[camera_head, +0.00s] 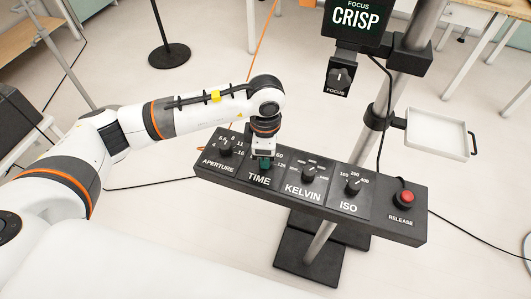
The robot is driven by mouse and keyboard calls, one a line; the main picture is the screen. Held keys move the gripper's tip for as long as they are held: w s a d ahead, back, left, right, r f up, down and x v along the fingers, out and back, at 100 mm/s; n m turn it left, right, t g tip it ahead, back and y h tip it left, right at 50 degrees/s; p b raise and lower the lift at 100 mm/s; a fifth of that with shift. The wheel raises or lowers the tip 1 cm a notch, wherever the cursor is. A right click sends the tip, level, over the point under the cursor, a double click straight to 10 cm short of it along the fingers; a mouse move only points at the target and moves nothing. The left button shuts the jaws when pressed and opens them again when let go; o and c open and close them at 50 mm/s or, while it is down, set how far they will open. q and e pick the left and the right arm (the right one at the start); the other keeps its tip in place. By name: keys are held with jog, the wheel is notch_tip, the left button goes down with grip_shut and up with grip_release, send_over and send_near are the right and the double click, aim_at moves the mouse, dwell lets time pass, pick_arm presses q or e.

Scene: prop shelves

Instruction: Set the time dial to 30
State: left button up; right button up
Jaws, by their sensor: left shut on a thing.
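The time dial (265,164) is a dark knob on the panel section labelled TIME, second from the left. My left gripper (264,158) points down over it and is shut on it. The gripper hides most of the dial and part of its number scale. Of the TIME marks, 60 and 125 show to the right of the gripper. I cannot tell where the dial's pointer is. My right gripper is not in view.
The black control panel (330,207) also carries the aperture dial (225,149), kelvin dial (308,174), ISO dial (352,187) and red release button (406,197). A focus box (339,78) and white tray (437,133) stand behind it.

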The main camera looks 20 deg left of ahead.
pick_arm(q)
jog(key=o, duration=1)
notch_tip(320, 180, up, 12)
jog(key=shift+r+b, duration=0.1)
jog(key=shift+b, duration=1)
